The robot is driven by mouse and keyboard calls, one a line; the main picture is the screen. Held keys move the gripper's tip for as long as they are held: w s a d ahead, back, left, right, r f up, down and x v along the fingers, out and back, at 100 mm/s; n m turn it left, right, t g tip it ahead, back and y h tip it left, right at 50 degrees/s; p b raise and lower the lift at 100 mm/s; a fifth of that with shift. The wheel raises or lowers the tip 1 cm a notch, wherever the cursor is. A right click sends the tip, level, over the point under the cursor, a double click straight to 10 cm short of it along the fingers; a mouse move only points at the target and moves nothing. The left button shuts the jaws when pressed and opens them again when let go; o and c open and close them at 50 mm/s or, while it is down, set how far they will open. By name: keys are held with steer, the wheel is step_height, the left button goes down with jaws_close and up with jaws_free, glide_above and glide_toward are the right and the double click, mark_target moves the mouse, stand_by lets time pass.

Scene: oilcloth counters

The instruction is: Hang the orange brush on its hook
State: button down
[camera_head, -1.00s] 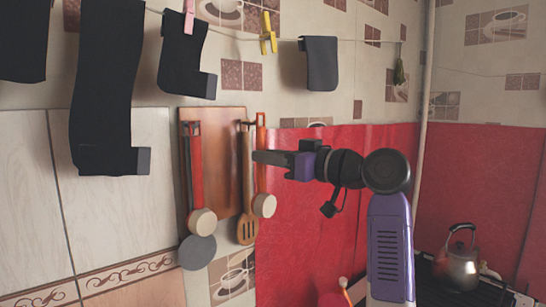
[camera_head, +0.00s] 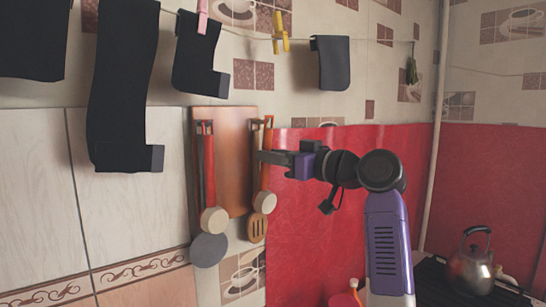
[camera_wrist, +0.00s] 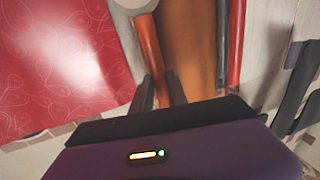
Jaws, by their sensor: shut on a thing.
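The orange brush (camera_head: 264,203) has a long orange handle and a round pale head. It hangs head down, nearly upright, in front of the right part of the wooden board. My gripper (camera_head: 262,157) reaches in from the right and is shut on its handle. In the wrist view the orange handle (camera_wrist: 149,50) runs between my two fingers (camera_wrist: 160,92). The top of the handle is close to the hooks at the board's upper right (camera_head: 256,122). I cannot tell whether it touches a hook.
A red-handled brush (camera_head: 213,220) and a grey round utensil (camera_head: 208,250) hang left of it. A wooden slotted spatula (camera_head: 257,228) hangs just behind it. Black cloths (camera_head: 122,90) hang from a line above. A kettle (camera_head: 470,265) stands at lower right.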

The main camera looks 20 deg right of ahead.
steer(key=shift+w+a+f, duration=0.15)
steer(key=shift+w+f, duration=0.05)
steer(key=shift+f, duration=0.4)
steer(key=c, duration=1.3)
jaws_free()
steer(key=shift+w+f, duration=0.1)
steer(key=shift+w, duration=0.05)
steer(key=shift+o, duration=0.3)
steer(key=shift+r, duration=0.25)
